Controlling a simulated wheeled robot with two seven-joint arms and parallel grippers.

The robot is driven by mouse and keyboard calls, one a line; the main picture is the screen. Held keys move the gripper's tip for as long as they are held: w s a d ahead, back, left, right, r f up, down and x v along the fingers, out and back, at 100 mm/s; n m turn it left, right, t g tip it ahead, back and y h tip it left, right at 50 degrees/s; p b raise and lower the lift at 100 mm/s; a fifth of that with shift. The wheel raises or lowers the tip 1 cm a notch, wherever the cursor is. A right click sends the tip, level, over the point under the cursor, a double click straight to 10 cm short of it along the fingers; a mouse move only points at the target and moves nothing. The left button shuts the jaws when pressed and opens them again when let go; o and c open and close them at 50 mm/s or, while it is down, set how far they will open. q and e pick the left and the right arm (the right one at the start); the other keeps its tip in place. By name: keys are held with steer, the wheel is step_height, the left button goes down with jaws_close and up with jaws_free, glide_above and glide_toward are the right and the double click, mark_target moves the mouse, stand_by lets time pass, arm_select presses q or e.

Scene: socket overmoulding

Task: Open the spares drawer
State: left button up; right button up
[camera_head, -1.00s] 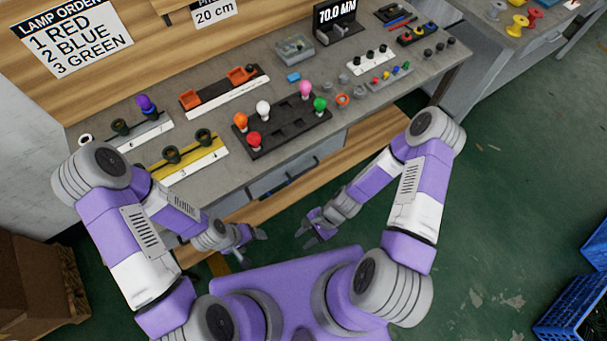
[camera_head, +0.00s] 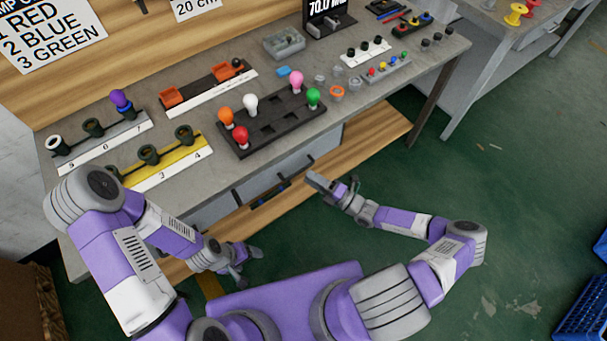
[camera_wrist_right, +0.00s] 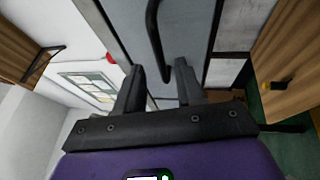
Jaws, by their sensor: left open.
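Grey-blue drawer fronts (camera_head: 275,172) with dark bar handles (camera_head: 270,196) sit under the workbench top. No label shows which is the spares drawer. In the right wrist view, a grey drawer front (camera_wrist_right: 185,30) carries a dark curved handle (camera_wrist_right: 154,35). My right gripper (camera_head: 318,184) is near the drawer fronts, at their right. Its two fingers (camera_wrist_right: 160,82) are apart in the right wrist view, with the handle ahead between them; I cannot tell whether they touch it. My left gripper (camera_head: 246,266) is open and empty, low in front of the bench.
The workbench (camera_head: 215,185) bears a dark tray (camera_head: 258,150) of coloured bulbs, and socket racks (camera_head: 100,140) at left. A wooden lower shelf (camera_head: 350,160) runs beneath the drawers. Blue crates (camera_head: 585,310) stand on the green floor at far right. Floor right of the bench is clear.

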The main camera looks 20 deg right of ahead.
steer(key=x, duration=0.3)
steer(key=shift+w+a, duration=0.25)
steer(key=shift+a, duration=0.05)
jaws_close()
